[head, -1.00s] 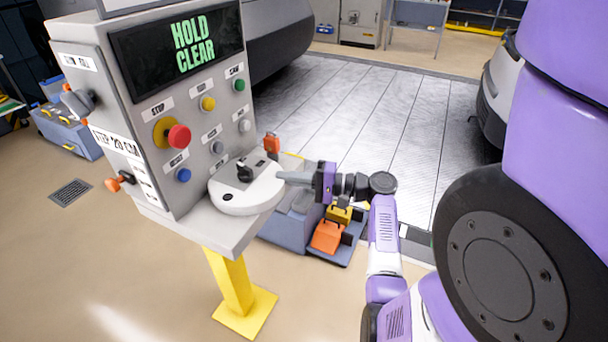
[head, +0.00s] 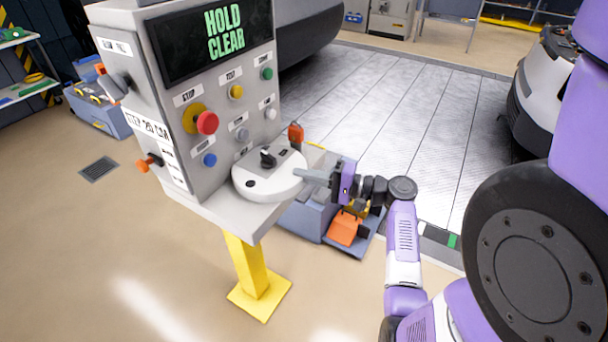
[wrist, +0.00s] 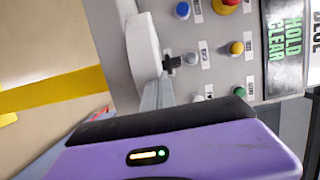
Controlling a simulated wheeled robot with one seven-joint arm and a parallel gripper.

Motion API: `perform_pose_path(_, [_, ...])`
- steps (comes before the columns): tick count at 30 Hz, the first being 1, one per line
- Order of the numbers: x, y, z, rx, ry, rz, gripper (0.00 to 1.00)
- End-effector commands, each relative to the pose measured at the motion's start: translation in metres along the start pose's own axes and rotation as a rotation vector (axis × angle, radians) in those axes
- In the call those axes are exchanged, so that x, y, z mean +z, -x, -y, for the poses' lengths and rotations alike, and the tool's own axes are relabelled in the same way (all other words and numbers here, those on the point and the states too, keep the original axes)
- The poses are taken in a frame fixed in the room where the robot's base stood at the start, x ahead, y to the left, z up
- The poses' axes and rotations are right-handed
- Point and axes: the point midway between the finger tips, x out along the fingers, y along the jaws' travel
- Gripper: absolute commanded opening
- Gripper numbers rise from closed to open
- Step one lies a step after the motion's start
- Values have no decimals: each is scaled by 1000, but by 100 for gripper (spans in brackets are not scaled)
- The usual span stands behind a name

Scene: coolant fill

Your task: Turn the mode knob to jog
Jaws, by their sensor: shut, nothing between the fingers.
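The grey control panel (head: 190,150) stands at left centre on a yellow post, and its screen reads HOLD CLEAR. A white rounded unit (head: 262,186) on its front shelf carries a small black knob (head: 267,154); the knob also shows in the wrist view (wrist: 172,62). Another dark knob (head: 117,84) and an orange-tipped lever (head: 148,163) are on the panel's left side. I cannot read which is the mode knob. My gripper (head: 299,174) is shut and empty, its fingertips at the right edge of the white unit. Whether they touch it is unclear.
A red stop button (head: 207,122) and several coloured buttons are on the panel face. An orange piece (head: 296,132) stands behind the white unit. A blue-grey bin (head: 305,220) and orange items (head: 345,229) lie below my gripper. The floor in front is clear.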

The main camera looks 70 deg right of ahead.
Motion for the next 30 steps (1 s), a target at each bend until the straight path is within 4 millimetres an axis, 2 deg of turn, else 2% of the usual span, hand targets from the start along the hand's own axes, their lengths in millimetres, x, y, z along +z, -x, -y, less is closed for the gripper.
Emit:
perform_pose_path(20, [8,-1,1,1,-1,-60,0])
perform_pose_path(30, [26,-3,-1,3,-3,-225,0])
